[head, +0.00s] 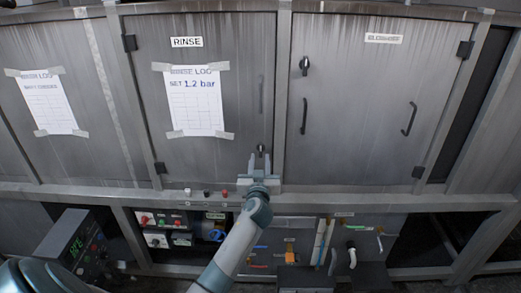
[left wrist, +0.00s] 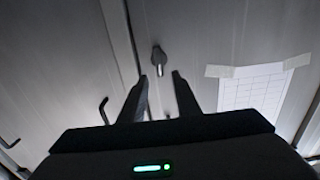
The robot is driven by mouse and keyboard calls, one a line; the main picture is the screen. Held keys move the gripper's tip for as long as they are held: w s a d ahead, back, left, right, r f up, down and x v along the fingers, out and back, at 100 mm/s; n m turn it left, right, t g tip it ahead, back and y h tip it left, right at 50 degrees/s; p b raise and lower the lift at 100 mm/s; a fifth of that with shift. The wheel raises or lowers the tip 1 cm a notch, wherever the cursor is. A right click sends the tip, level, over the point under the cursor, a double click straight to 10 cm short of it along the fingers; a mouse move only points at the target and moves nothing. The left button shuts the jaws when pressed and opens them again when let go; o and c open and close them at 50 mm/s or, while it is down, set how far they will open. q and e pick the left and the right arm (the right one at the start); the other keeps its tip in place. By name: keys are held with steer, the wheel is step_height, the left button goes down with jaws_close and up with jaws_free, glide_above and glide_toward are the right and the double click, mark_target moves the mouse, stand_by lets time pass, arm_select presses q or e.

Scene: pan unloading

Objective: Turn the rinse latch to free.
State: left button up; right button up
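The rinse latch (head: 262,149) is a small dark fitting low on the right side of the grey door labelled RINSE (head: 187,42). In the left wrist view the latch (left wrist: 158,59) has a dark base and a short pale-tipped lever, roughly in line with the seam beside it. My left gripper (head: 259,163) is open and empty just in front of the latch. In the left wrist view its two fingers (left wrist: 160,80) are apart, and the latch shows in the gap beyond their tips. I see no contact. My right gripper is not in view.
The right-hand door has its own dark latch (head: 304,66) and a bar handle (head: 410,118). A taped log sheet (head: 196,118) reads 1.2 bar. Small buttons (head: 206,193) line the ledge below the rinse door. A control box (head: 80,250) stands lower left.

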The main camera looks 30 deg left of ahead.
mark_target(261, 149)
arm_select(q)
steer(key=shift+p+x, duration=0.4)
steer(key=shift+x, duration=2.55)
jaws_close()
